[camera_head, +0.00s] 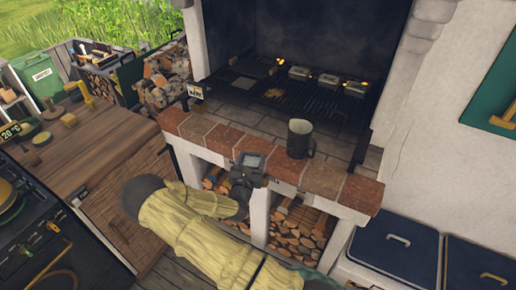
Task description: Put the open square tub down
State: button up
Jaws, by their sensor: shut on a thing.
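The open square tub (251,160) is small and grey with a dark rim and a paler inside. It shows at the front edge of the brick ledge (205,132), below the grill opening. My gripper (248,174) is shut on the tub, from the front and below in the picture. My fingertips are small and partly hidden by the tub and my wrist. I cannot tell whether the tub touches the bricks or is held just off them.
A dark mug (300,138) stands on the ledge to the right of the tub. Behind it is a grill grate (290,105) with several small metal boxes. Log cubbies (298,232) lie below the ledge. A wooden counter (100,150) is at the left. The ledge's left part is clear.

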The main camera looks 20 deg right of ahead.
jog(key=s+a+f+n+t+y, duration=0.3)
jog(key=s+a+f+n+y, duration=0.4)
jog(key=s+a+f+y, duration=0.3)
jog(key=shift+f, duration=0.95)
jog(key=shift+s+a, duration=0.1)
jog(key=shift+a, duration=0.1)
jog(key=shift+d, duration=0.1)
